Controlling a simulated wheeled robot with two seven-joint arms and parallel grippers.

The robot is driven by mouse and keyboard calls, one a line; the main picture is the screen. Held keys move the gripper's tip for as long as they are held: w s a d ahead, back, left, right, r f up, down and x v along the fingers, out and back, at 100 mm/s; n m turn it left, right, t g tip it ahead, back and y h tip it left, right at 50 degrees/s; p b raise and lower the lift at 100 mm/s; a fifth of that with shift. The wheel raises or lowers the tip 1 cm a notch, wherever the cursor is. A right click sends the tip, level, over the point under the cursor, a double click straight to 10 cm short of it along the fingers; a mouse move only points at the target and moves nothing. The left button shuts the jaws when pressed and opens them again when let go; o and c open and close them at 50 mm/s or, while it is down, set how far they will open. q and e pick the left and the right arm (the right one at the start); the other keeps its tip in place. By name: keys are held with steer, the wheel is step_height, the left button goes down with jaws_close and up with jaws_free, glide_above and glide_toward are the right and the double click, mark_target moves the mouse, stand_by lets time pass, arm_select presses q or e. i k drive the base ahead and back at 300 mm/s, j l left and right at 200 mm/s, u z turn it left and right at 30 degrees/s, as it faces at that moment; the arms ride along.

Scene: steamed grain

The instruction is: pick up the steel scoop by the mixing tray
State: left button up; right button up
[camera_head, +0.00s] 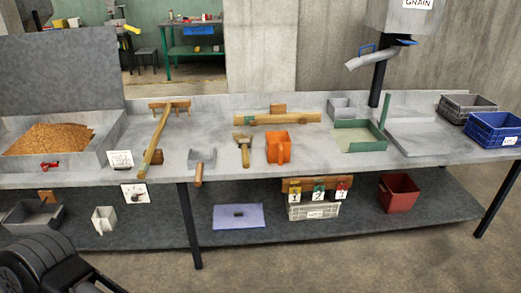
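The steel scoop (202,160) lies on the grey bench near its front edge, with its wooden handle (198,177) pointing toward me over the edge. The mixing tray (109,147) is a wide grey tray at the left end of the bench, holding a heap of brown grain (50,139). The scoop lies to the right of the tray, apart from it. A black ribbed part of my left arm shows at the bottom left, below and away from the scoop. Neither gripper's fingers can be made out in this view.
A white sign card (120,158) stands between tray and scoop. A wooden rake (157,135) lies behind it, a brush (243,148) and an orange container (278,147) to the right. A lower shelf (170,228) holds bins and a blue pad (238,217).

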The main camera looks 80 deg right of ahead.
mark_target(200, 161)
steer(key=z, duration=3)
